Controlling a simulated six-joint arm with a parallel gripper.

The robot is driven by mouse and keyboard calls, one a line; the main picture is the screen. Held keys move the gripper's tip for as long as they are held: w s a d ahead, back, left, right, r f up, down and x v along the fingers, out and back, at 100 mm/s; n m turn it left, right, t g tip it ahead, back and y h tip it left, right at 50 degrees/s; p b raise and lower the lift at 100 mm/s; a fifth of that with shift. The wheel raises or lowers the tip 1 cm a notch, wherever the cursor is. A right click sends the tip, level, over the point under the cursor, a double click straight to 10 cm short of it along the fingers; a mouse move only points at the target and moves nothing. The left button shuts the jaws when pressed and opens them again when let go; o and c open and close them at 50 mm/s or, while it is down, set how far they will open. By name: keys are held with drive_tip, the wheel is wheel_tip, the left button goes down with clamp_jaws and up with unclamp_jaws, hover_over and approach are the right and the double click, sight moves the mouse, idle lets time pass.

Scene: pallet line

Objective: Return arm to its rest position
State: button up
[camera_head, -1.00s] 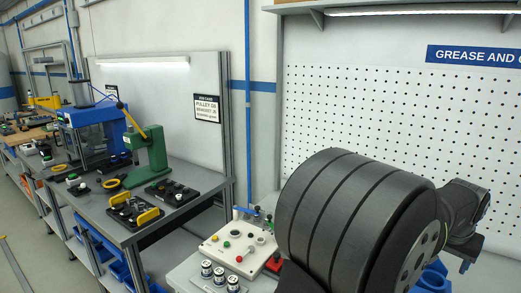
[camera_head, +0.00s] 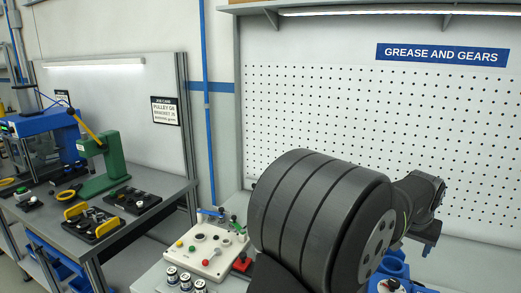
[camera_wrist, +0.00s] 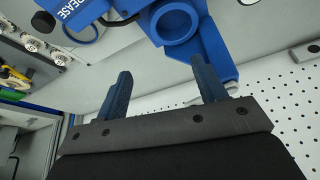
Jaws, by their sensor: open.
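My gripper (camera_wrist: 163,92) shows in the wrist view with its two dark blue fingers spread wide apart and nothing between them. A blue holder with a round ring (camera_wrist: 176,22) and a blue part marked "GREASE" (camera_wrist: 75,10) appear beyond the fingers, apart from them. In the head view my large dark arm link fills the lower middle and right, and hides much of the bench behind it. The gripper's fingers cannot be made out there.
A white control box (camera_head: 212,250) with coloured buttons stands left of my arm, with several small round gauges (camera_head: 185,280) in front. A green press (camera_head: 105,160) stands on the grey bench at left. A white pegboard (camera_head: 320,115) rises behind my arm.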

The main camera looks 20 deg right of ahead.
drive_tip(key=shift+w+f, duration=0.85)
drive_tip(key=shift+f, duration=0.3)
drive_tip(key=shift+w+f, duration=0.8)
drive_tip(key=shift+f, duration=0.3)
